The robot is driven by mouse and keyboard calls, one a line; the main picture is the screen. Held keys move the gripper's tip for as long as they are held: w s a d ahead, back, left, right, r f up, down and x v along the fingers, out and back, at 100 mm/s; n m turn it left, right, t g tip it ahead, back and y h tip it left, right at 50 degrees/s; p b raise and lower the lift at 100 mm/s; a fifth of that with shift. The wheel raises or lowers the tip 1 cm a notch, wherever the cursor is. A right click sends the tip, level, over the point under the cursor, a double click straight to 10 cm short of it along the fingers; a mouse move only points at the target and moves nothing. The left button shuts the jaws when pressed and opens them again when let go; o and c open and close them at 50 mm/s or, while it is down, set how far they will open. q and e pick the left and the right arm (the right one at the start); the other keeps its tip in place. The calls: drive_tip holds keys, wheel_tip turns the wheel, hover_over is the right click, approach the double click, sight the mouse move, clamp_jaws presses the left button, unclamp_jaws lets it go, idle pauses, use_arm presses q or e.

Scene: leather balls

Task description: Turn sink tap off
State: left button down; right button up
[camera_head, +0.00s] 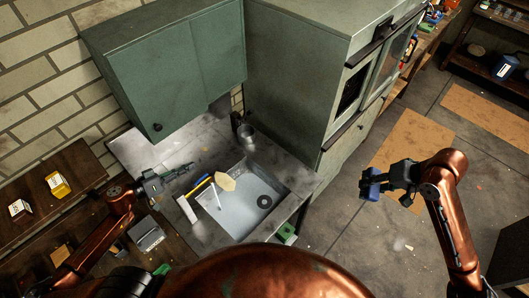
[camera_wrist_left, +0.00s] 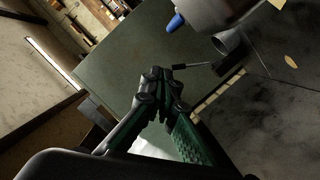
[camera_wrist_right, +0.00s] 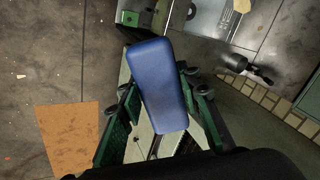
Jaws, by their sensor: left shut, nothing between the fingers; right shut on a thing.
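The grey sink (camera_head: 232,222) is set in the counter at the middle of the head view. A thin pale rod (camera_head: 216,196) stands at its left side. I cannot tell whether this is the tap's spout, and no tap handle is clear. My left gripper (camera_head: 191,167) is above the counter, left of and behind the sink, shut and empty. In the left wrist view its fingers (camera_wrist_left: 163,78) meet. My right gripper (camera_head: 371,184) is far right of the sink, over the floor, shut on a blue block (camera_wrist_right: 158,82). The block hides part of the right wrist view.
A yellow-and-blue item (camera_head: 200,187) and a pale lump (camera_head: 225,181) lie by the sink's left rim. A grey cup (camera_head: 246,132) stands behind the sink. A green wall cabinet (camera_head: 170,75) hangs above the counter. A tall cabinet (camera_head: 290,70) stands behind right.

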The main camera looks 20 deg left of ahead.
sight(201, 179)
drive_tip(key=shift+r+p, duration=0.35)
drive_tip(key=shift+r, duration=0.1)
use_arm(q)
drive_tip(key=d+f, duration=0.2)
drive_tip(key=f, duration=0.1)
drive_tip(key=shift+s+d+f, duration=0.15)
drive_tip(key=shift+s+f, duration=0.1)
drive_tip(key=shift+s, duration=0.15)
use_arm(e)
drive_tip(key=shift+a, duration=0.1)
